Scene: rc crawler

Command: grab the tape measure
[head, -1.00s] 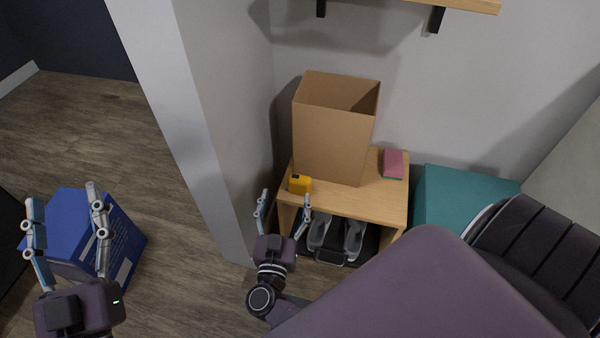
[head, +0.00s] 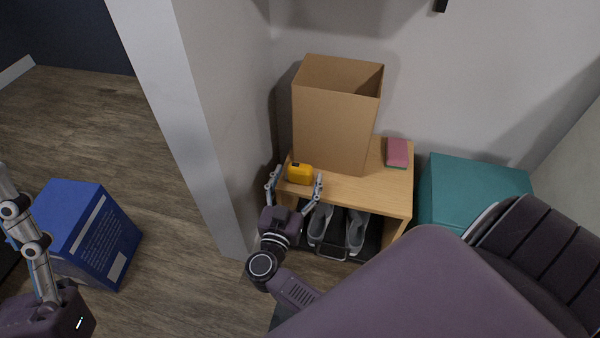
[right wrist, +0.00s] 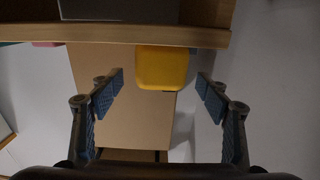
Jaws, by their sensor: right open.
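The yellow tape measure (head: 300,174) sits on the left front part of the small wooden bench (head: 374,195), in front of a cardboard box. My right gripper (head: 295,180) is open at the bench's front edge, with its fingers on either side of the tape measure in the head view. In the right wrist view the tape measure (right wrist: 162,68) lies ahead between the two open fingers (right wrist: 160,88), which do not touch it. My left gripper (head: 20,215) is at the left edge of the head view, partly cut off, and its opening is unclear.
The tall open cardboard box (head: 333,120) stands right behind the tape measure. A pink and green sponge-like block (head: 397,152) lies at the bench's right. Grey shoes (head: 355,230) are on the shelf below. A wall corner (head: 215,150) rises close on the left. A blue box (head: 95,235) is on the floor.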

